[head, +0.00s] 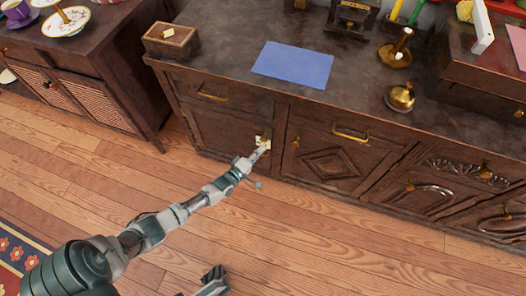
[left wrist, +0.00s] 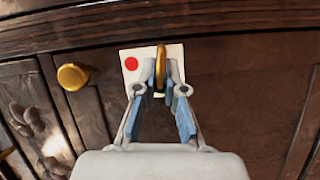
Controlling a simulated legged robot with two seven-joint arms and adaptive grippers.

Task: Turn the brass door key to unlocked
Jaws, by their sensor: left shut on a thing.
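The brass door key (left wrist: 161,58) stands out from a pale plate with a red dot (left wrist: 132,64) on the cabinet front. My left gripper (left wrist: 161,88) has its two fingers closed around the key, one finger on each side. The key's bow looks upright and narrow in the left wrist view. In the head view my left gripper (head: 263,148) reaches the left cabinet door (head: 225,132), and the plate (head: 258,141) shows just behind its tip. The right part of the plate and the keyhole are mostly hidden by the fingers. A grey piece at the bottom of the head view may be my right gripper (head: 213,280).
A round brass knob (left wrist: 73,76) is left of the key in the wrist view. The cabinet top holds a wooden box (head: 170,40), a blue mat (head: 293,64) and a brass pot (head: 400,97). The floor (head: 300,240) in front is clear.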

